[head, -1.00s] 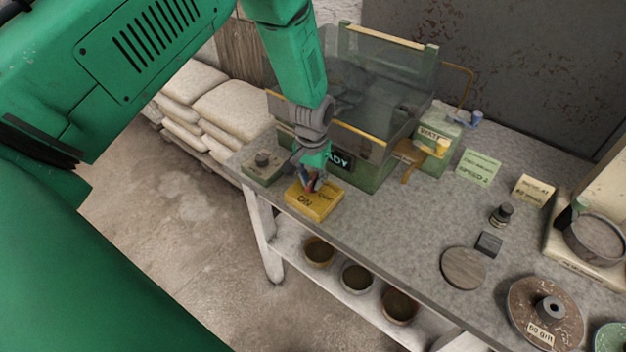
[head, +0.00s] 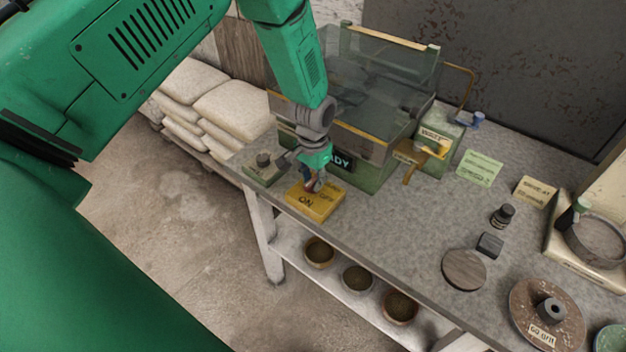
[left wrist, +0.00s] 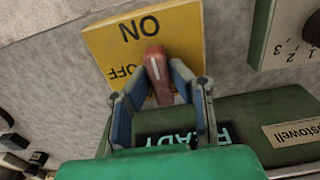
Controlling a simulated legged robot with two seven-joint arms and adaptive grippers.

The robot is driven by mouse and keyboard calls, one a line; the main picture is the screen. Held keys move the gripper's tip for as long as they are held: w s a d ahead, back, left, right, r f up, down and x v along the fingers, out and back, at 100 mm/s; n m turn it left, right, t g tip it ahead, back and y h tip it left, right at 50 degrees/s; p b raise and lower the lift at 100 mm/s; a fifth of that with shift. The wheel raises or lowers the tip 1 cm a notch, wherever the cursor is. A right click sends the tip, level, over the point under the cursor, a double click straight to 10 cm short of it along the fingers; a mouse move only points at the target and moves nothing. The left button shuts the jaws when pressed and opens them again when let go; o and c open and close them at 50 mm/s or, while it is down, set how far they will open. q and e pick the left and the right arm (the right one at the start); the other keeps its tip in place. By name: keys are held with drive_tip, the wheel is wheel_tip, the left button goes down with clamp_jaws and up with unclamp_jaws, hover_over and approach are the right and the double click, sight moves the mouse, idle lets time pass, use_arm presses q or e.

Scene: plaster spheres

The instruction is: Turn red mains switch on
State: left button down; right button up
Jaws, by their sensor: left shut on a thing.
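The red switch handle (left wrist: 154,66) has a white line along it and stands on a yellow plate (left wrist: 105,45) marked ON and OFF. In the left wrist view the handle is slightly tilted, its far end near the ON lettering. My left gripper (left wrist: 160,90) has its blue-padded fingers on both sides of the handle and is shut on it. In the head view the left gripper (head: 314,186) comes down from above onto the yellow plate (head: 316,205) at the bench's near left edge, hiding most of the handle. My right gripper is out of view.
A green machine (head: 375,168) with a clear cover and READY sign stands right behind the plate. A grey-green box with a knob (head: 262,170) sits to the left. Discs, a small bottle (head: 502,215) and cards lie to the right; the bench between is clear.

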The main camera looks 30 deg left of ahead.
use_arm(q)
drive_tip(key=c, duration=1.5)
unclamp_jaws()
drive_tip(key=shift+w+r, duration=0.15)
drive_tip(key=shift+w, duration=0.25)
drive_tip(key=shift+c, duration=0.2)
drive_tip(key=shift+o, duration=0.3)
drive_tip(key=shift+f, duration=0.2)
drive_tip(key=shift+s, duration=0.1)
drive_tip(key=shift+s, duration=0.1)
